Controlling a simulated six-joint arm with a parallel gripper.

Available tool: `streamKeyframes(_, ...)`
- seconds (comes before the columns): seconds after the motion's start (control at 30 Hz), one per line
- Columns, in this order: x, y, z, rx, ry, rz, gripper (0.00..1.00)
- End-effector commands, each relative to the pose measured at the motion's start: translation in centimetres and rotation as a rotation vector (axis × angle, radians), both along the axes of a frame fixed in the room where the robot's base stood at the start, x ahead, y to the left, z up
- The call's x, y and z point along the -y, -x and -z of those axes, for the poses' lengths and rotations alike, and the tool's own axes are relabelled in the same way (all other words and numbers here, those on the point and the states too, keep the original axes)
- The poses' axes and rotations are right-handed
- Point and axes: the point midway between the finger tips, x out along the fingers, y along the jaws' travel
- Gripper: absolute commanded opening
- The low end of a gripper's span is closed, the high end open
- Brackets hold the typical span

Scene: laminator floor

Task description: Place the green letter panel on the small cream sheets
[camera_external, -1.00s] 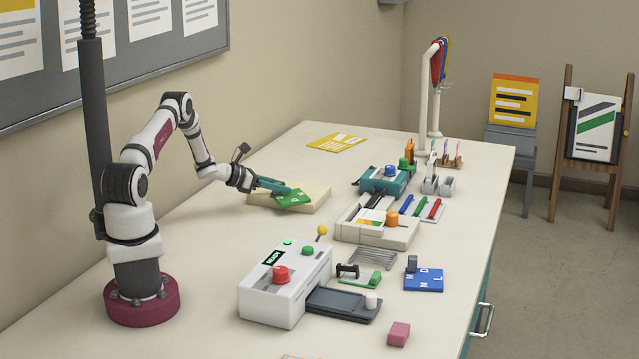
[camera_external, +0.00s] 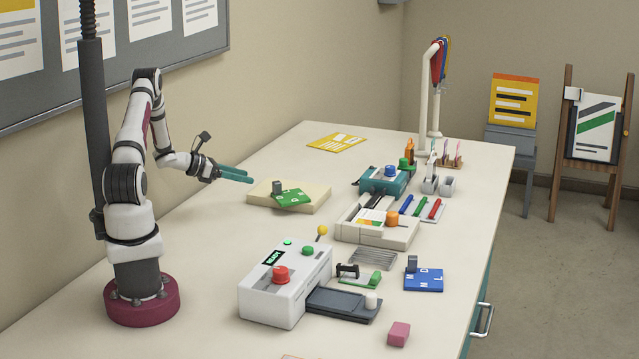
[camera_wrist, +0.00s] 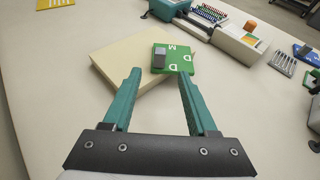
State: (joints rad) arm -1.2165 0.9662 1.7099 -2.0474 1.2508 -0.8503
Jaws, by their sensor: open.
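The green letter panel (camera_external: 292,198) has white letters and a grey block-shaped grip on top. My gripper (camera_external: 250,177) is open and empty, up and to the left of the panel. In the wrist view its teal fingers (camera_wrist: 160,85) are spread, with the panel beyond them and nothing between.
A white laminator (camera_external: 285,285) with a red button stands in front. A blue letter panel (camera_external: 424,279) lies at the right. A teal device (camera_external: 383,181) and a cream tray unit (camera_external: 376,232) stand right of the stack. The table left of the stack is clear.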

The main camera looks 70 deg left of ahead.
Motion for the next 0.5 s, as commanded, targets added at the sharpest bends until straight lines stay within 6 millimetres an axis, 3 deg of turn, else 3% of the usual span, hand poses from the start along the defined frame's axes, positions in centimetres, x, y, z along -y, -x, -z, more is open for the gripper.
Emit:
streamKeyframes(0.1,0.9,-0.5,-0.6,-0.004,-0.022,0.039,0.58)
streamKeyframes(0.17,3.9,-1.9,-2.2,-0.017,-0.086,0.159,0.58)
streamKeyframes(0.27,14.5,-4.2,-6.7,-0.043,-0.32,0.581,0.58)
streamKeyframes(0.3,20.0,-3.9,-8.5,-0.045,-0.45,0.808,0.58)
streamKeyframes(0.37,28.2,-1.4,-10.7,-0.029,-0.667,1.18,0.58)
streamKeyframes(0.4,32.9,1.8,-11.8,-0.005,-0.83,1.45,0.58)
streamKeyframes(0.43,35.9,4.7,-12.5,0.022,-0.964,1.665,0.58)
streamKeyframes(0.5,39.3,11.7,-13.1,0.099,-1.257,2.125,0.58)
